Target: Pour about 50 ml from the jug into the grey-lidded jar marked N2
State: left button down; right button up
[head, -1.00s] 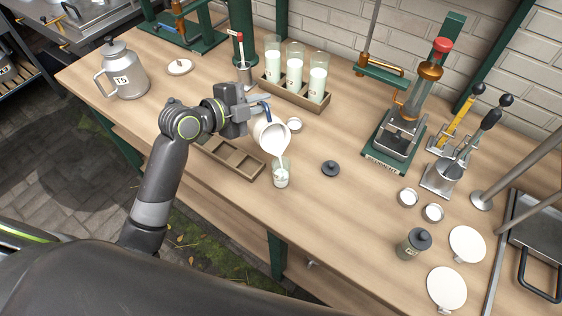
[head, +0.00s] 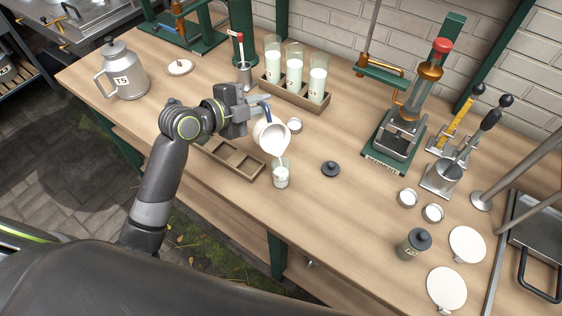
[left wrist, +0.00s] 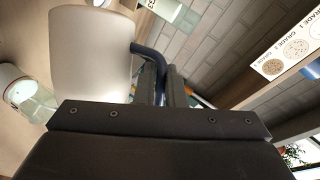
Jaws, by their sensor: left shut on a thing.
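My left gripper (head: 252,106) is shut on the handle of the white jug (head: 268,138). The jug is tilted, its mouth down to the right, above an open glass jar (head: 281,177). White liquid shows at the jug's lip and reaches down to the jar's mouth. The jar stands upright with white liquid inside; its marking is too small to read. A dark grey lid (head: 330,169) lies on the bench to the right of it. In the left wrist view the jug (left wrist: 90,55) with its blue handle fills the upper left, and a jar (left wrist: 20,92) shows beside it. My right gripper is not in view.
An empty wooden rack (head: 240,161) sits left of the jar. A wooden tray (head: 296,98) with three filled glasses stands behind. A lidded grey jar (head: 414,245) and white discs (head: 447,287) are at right, near a green-based press (head: 395,140). The bench front is clear.

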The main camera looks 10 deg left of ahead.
pick_arm(q)
jog(key=w+a+n+g+p, duration=0.1)
jog(key=p, duration=0.2)
jog(key=shift+r, duration=0.4)
jog(key=shift+f+n, duration=0.4)
jog(key=shift+f, duration=0.15)
jog(key=shift+w+a+f+n+g+h+p, duration=0.2)
jog(key=shift+w+f+n+g+h+p, duration=0.15)
jog(key=shift+f, duration=0.2)
jog(key=shift+w+a+f+n+g+h+b, duration=0.15)
jog(key=shift+f+n+b, duration=0.1)
jog(key=shift+f+b, duration=0.3)
jog(key=shift+w+a+f+n+g+h+b, duration=0.1)
jog(key=shift+f+n+b, duration=0.1)
jog(key=shift+f+b, duration=0.3)
jog(key=shift+w+a+r+n+p, duration=0.35)
jog(key=shift+w+r+n, duration=0.05)
jog(key=shift+n, duration=0.1)
